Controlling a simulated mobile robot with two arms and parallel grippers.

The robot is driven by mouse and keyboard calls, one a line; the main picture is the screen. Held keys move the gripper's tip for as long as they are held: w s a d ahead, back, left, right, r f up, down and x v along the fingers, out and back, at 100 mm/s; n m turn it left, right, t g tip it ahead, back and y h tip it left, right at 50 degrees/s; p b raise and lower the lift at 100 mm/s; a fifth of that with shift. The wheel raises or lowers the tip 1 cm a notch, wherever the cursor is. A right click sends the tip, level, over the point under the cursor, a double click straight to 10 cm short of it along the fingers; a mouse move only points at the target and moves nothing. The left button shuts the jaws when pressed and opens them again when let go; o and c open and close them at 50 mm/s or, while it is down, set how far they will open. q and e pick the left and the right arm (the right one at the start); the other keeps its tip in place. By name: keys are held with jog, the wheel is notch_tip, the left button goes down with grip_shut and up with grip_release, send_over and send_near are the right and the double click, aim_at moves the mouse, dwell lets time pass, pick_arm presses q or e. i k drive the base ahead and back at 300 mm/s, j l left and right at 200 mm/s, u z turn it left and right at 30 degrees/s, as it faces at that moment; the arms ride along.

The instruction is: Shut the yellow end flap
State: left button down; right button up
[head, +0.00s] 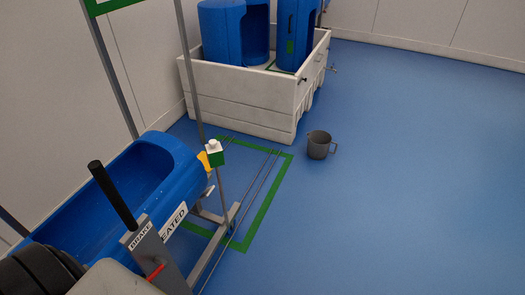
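A small part of the yellow end flap (204,161) shows at the right end of a blue tub (150,142). Most of the flap is hidden behind the tub's end and a green-and-white block (214,153), so I cannot tell its angle. The tub lies on its side in a grey metal frame and has a white label ending in "EATED". Neither gripper shows in the head view. A dark rounded part at the bottom left looks like my own arm.
A lever with a black grip (112,196) rises from a plate marked "BRAKE" (140,235). A white crate (240,100) with blue tubs stands at the back. A grey jug (319,145) stands on the blue floor, right of a green floor outline (268,200). The right floor is clear.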

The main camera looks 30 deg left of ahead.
aim_at(202, 156)
jog(key=i+u, duration=0.15)
jog(key=i, duration=0.55)
jog(key=i+l+u, duration=0.1)
jog(key=i, duration=0.55)
jog(key=i+l+u, duration=0.15)
jog(key=i, duration=0.55)
